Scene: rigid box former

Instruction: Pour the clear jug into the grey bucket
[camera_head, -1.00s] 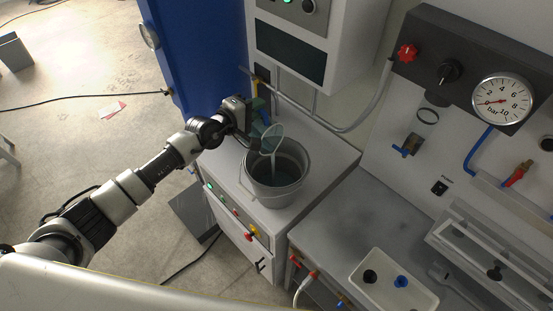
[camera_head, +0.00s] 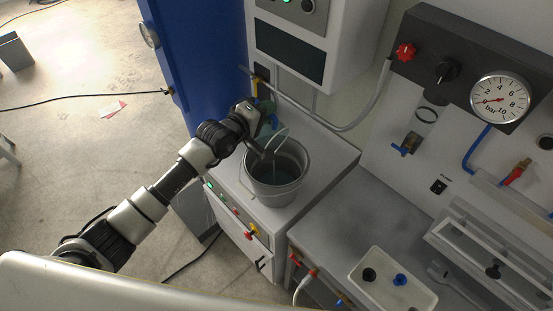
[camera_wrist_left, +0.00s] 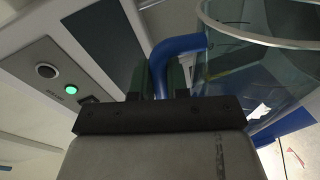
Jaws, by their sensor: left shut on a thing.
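The clear jug (camera_wrist_left: 268,75) is see-through, with a blue handle (camera_wrist_left: 178,46). My left gripper (camera_wrist_left: 160,85) is shut on that handle. In the head view my left gripper (camera_head: 262,148) and wrist are at the left rim of the grey bucket (camera_head: 276,192) and partly cover the jug. The jug's curved rim (camera_head: 278,134) shows at the bucket's back left, tilted over the opening. A thin pale streak, apparently liquid, runs down from it into the bucket. Dark bluish liquid shows inside the bucket. My right gripper is not in view.
The bucket stands on a light cabinet top (camera_head: 325,160) with buttons on its front. A grey control box (camera_head: 292,45) hangs above and behind. A blue panel (camera_head: 190,60) is close to the left. A bench with a white tray (camera_head: 393,285) is at the lower right.

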